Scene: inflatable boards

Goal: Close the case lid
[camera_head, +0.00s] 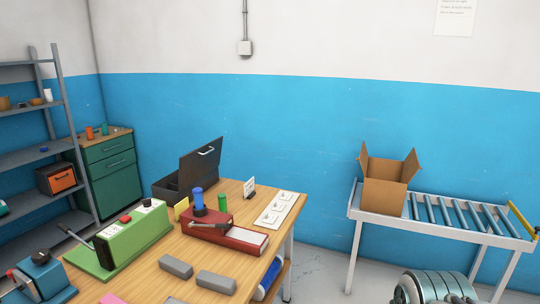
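The dark grey case (172,188) stands at the far left part of the wooden table. Its lid (203,163) is raised, tilted up and open, with a light handle (206,151) on it. The case's inside is only partly seen. My gripper is not in view.
On the wooden table (150,277) are a green machine (133,236), a red device (207,221) with a blue cylinder (197,199), a green cylinder (222,203), a white panel (275,211) and grey blocks (176,267). A roller conveyor (455,218) bearing an open cardboard box (385,195) stands right.

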